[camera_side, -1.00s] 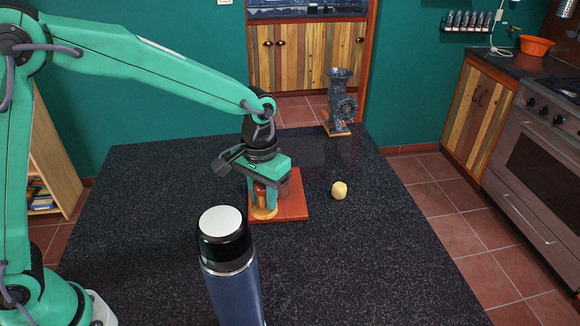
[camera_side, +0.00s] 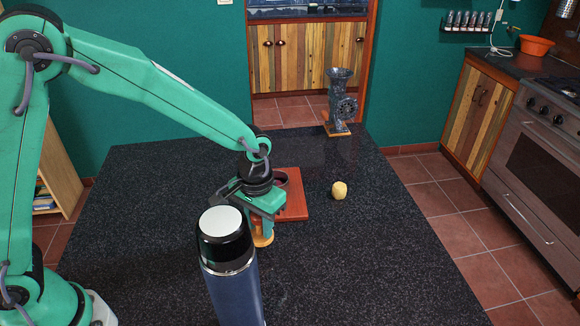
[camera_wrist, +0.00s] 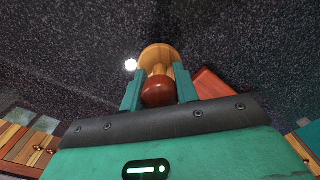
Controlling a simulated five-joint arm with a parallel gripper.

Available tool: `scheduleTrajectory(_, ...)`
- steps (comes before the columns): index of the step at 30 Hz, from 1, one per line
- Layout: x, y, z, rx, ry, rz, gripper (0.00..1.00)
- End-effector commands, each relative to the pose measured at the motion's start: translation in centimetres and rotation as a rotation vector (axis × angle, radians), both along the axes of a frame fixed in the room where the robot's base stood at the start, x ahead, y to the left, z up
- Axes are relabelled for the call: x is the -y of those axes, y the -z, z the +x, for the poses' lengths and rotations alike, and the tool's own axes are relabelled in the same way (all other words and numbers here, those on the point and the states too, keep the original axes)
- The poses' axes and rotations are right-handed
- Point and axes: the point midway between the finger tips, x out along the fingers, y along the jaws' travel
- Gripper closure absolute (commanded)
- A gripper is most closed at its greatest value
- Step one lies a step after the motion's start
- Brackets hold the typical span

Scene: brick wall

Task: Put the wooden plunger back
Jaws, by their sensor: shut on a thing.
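The wooden plunger (camera_side: 262,240) has a pale round disc at its lower end and a reddish-brown knob, seen in the wrist view (camera_wrist: 158,92). My gripper (camera_side: 262,222) is shut on it, with one green finger on each side of the knob in the wrist view (camera_wrist: 158,88). The plunger is upright or nearly so, just off the near left side of a red board (camera_side: 293,206). A dark round holder (camera_side: 281,178) stands on the board, partly hidden by my gripper. I cannot tell whether the disc touches the counter.
A blue flask with a white-topped black lid (camera_side: 232,285) stands close in front of my gripper. A small yellow ball-like thing (camera_side: 339,190) lies right of the board. The counter's right part is clear.

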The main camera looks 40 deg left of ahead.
Motion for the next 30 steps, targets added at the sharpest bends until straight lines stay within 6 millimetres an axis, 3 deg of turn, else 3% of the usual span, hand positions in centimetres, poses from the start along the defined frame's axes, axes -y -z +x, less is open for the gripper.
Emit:
scheduleTrajectory(8, 0.0, 0.6, 0.0, 0.001, 0.000, 0.000, 0.97)
scheduleTrajectory(19, 0.0, 3.9, 0.0, 0.000, 0.000, 0.000, 0.97)
scheduleTrajectory(30, 0.0, 4.2, 0.0, 0.002, 0.000, -0.001, 0.97)
